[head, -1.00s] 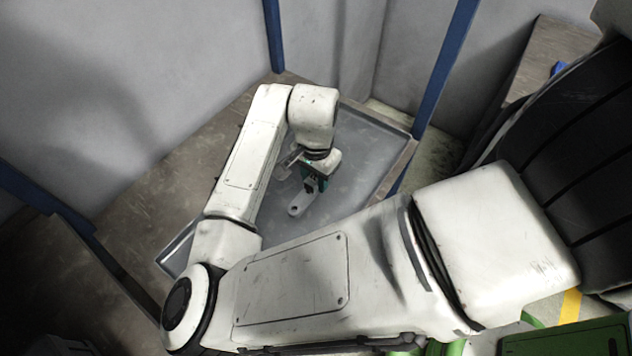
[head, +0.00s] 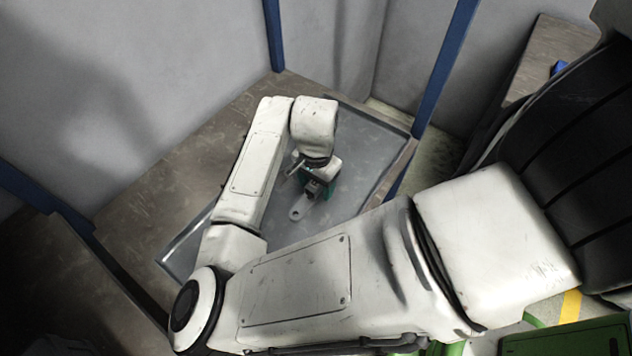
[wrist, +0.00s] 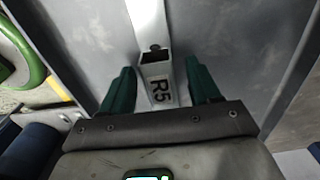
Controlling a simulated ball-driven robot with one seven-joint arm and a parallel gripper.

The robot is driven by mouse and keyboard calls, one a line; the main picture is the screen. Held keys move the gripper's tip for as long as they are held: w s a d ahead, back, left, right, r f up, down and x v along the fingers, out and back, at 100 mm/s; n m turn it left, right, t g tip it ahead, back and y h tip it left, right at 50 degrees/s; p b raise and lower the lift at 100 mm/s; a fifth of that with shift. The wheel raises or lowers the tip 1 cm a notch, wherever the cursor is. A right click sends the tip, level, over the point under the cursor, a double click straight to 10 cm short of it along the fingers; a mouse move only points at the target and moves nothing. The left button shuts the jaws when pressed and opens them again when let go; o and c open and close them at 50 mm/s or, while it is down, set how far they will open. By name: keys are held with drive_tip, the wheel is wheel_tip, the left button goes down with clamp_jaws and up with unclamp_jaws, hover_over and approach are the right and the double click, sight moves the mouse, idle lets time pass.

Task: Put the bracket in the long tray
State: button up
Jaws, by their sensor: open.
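The bracket (head: 298,213) is a pale grey metal strip with a round hole at its visible end. In the wrist view the bracket (wrist: 148,24) runs up between my fingers, with a boxy near end marked "R5". The long tray (head: 368,203) is a shallow grey metal tray with a raised rim, and the bracket appears within its outline. My gripper (head: 316,191) is over the tray at the bracket. In the wrist view my gripper (wrist: 161,80) has its green fingers apart on either side of the marked end, with gaps. My arm hides part of the tray.
The tray lies on a brown worn surface (head: 135,200) between grey walls. Blue posts (head: 446,65) stand at the back and right. Tray floor around the bracket looks clear.

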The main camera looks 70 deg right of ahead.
wheel_tip(320, 180, up, 12)
drive_tip(key=shift+r, duration=0.15)
idle(0.4)
idle(0.6)
